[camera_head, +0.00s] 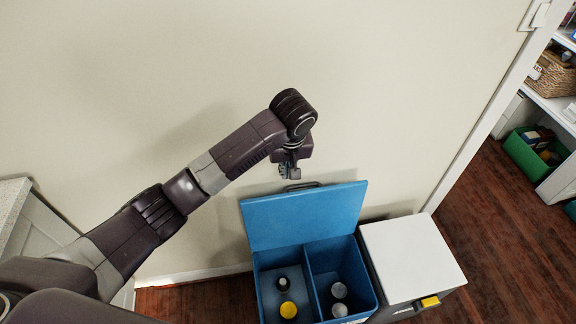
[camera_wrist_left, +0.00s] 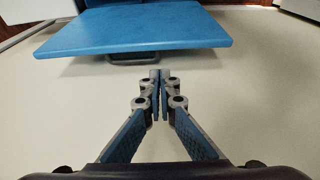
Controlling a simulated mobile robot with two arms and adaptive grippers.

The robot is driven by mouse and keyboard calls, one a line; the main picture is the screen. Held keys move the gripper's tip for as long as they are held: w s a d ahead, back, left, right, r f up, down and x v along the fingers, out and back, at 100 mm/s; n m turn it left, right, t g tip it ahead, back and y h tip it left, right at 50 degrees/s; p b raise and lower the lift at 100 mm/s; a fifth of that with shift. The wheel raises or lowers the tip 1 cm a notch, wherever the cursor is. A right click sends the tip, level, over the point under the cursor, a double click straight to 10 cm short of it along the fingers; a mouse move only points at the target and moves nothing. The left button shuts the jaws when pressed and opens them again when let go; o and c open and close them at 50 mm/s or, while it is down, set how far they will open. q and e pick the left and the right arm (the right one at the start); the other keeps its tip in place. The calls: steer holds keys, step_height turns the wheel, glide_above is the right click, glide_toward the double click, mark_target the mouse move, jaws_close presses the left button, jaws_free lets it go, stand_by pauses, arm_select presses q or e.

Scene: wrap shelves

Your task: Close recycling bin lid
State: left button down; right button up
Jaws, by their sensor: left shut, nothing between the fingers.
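The blue recycling bin (camera_head: 318,316) stands against the wall in the head view, with two compartments. Its blue lid (camera_head: 303,216) is open and leans up toward the wall, with a dark handle (camera_head: 302,186) at its upper edge. The lid (camera_wrist_left: 137,27) also shows in the left wrist view, with the handle (camera_wrist_left: 139,58) partly under its near edge. My left gripper (camera_head: 290,176) is just above the lid's upper edge, near the handle. In the left wrist view the fingers (camera_wrist_left: 160,75) are together and empty, apart from the lid. My right gripper is not in view.
Cans and a yellow-topped item (camera_head: 288,309) lie in the bin. A white-topped unit (camera_head: 412,258) with a yellow part stands right beside the bin. A grey counter (camera_head: 14,208) is at the left. A doorway at the right shows shelves and a green crate (camera_head: 533,158).

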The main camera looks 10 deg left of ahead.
arm_select(q)
steer(key=x, duration=0.9)
steer(key=shift+f, duration=0.3)
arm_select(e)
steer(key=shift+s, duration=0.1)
arm_select(q)
steer(key=shift+s, duration=0.1)
